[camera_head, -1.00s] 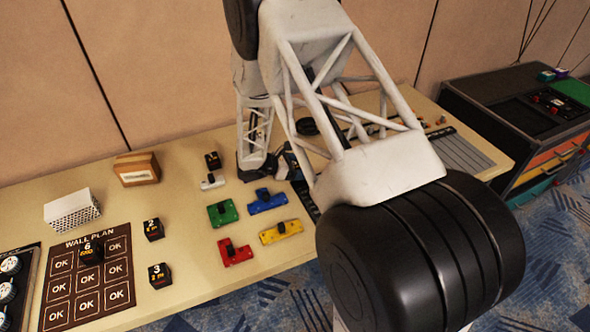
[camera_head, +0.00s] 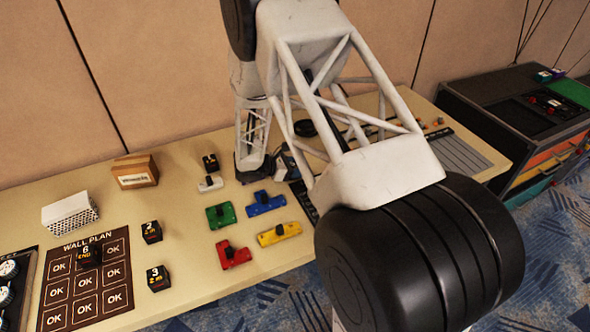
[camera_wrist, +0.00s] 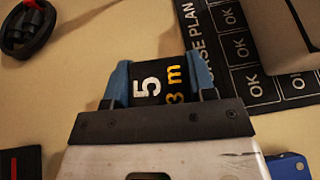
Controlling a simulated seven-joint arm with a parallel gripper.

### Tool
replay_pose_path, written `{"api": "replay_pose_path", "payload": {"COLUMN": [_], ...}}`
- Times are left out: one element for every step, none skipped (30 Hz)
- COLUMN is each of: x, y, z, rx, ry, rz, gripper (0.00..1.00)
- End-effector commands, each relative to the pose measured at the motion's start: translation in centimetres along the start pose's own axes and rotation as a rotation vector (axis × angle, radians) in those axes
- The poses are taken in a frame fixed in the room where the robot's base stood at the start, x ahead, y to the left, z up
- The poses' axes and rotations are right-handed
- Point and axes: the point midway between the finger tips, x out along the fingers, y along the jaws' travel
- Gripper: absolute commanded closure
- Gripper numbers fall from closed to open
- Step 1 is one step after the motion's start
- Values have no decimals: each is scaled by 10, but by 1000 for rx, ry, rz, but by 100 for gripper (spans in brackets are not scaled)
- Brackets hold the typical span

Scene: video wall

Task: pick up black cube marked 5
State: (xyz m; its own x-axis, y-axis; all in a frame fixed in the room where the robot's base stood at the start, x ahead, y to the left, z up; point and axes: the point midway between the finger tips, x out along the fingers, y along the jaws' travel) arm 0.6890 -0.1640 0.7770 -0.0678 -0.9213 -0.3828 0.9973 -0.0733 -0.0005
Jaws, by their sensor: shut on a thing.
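The black cube marked 5 (camera_wrist: 146,88), with "3 m" in yellow beside the white 5, sits between the two blue fingers in the wrist view. My gripper (camera_wrist: 157,66) is shut on it, one finger against each side. The cube is beside the dark plan board (camera_wrist: 228,92). I cannot tell whether its underside touches the table. In the head view my own arm hides the cube and fingers.
Other black cubes stand on the table: 2 (camera_head: 151,232), 3 (camera_head: 158,278), and 6 on the wall plan board (camera_head: 87,256). Green (camera_head: 221,215), blue (camera_head: 265,203), red (camera_head: 233,255) and yellow (camera_head: 279,234) pieces lie mid-table. A cardboard box (camera_head: 135,172) stands near the wall.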

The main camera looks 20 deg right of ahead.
Motion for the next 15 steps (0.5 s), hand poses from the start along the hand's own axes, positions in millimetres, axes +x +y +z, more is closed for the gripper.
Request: {"api": "replay_pose_path", "payload": {"x": [-2,-2,-4,-5,-7,-9,-10,-12,-14,-16,-18,-20,-22,-24,-26], "y": [0,0,0,0,0,0,0,1,1,0,0,0,0,0,0], "z": [4,6,9,12,16,21,25,29,34,38,43,49,53,57,62], "rx": [1,2,2,2,3,3,3,3,3,3,3,3,3,3,3], "ry": [0,0,0,0,0,0,0,0,0,0,0,0,0,0,0], "rz": [0,0,1,1,1,1,1,2,2,2,2,2,2,1,1], "gripper": [78,78,78,78,78,78,78,78,78,78,78,78,78,78,78]}}
